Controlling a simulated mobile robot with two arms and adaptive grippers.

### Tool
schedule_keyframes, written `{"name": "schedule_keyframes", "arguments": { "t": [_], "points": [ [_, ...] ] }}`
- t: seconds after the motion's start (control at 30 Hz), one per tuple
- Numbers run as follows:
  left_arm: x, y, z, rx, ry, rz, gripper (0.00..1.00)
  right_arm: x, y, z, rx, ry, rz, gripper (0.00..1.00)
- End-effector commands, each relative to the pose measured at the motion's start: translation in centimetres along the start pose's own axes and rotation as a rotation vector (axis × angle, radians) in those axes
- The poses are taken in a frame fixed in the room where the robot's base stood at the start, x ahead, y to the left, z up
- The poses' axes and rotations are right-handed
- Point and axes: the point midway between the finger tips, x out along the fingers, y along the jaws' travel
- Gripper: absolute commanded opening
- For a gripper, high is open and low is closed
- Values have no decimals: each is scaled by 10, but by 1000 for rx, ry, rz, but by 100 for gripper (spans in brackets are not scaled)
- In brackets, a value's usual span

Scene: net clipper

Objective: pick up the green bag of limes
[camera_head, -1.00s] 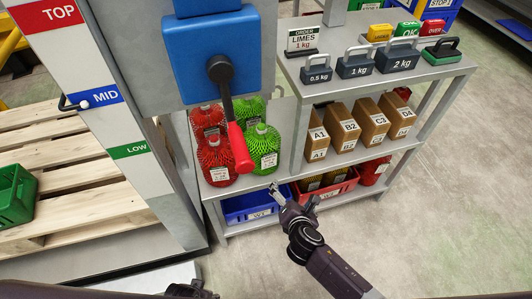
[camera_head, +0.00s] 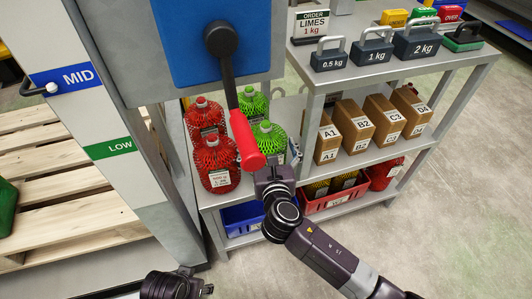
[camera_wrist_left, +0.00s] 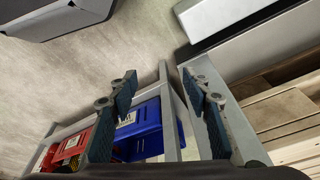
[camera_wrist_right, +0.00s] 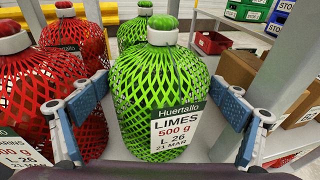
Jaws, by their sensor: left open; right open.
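The near green bag of limes (camera_head: 269,141) stands upright on the shelf, partly hidden by a red lever handle and my right gripper. In the right wrist view the bag (camera_wrist_right: 160,85) fills the middle, with a white label reading LIMES 500 g. My right gripper (camera_wrist_right: 162,108) is open, one finger on each side of the bag, no clear contact. A second green bag (camera_head: 252,103) stands behind it. My left gripper (camera_wrist_left: 162,90) is open and empty, low over the floor. In the head view only part of my left arm shows at the bottom.
Red net bags (camera_head: 216,163) stand directly left of the limes. The red lever handle (camera_head: 246,140) hangs in front. A shelf post and brown boxes (camera_head: 351,127) are to the right. Blue bin (camera_head: 242,217) and red bin (camera_head: 335,198) sit below.

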Motion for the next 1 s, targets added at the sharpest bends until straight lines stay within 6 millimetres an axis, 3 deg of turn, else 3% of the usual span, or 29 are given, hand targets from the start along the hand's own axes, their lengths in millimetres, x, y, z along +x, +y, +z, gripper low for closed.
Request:
{"name": "schedule_keyframes", "arguments": {
  "t": [0.2,0.47,0.87,1.0],
  "points": [
    [-16,-1,-6,-2,9,-2,44,19,0,-2,1,2,1,92],
    [-18,-1,-6,-2,8,-2,44,20,1,-1,1,1,2,90],
    [-18,-1,-6,-2,8,-1,44,20,0,-1,2,2,1,46],
    [-18,-1,-6,-1,8,-1,44,20,1,2,2,-3,2,45]
  ]
}}
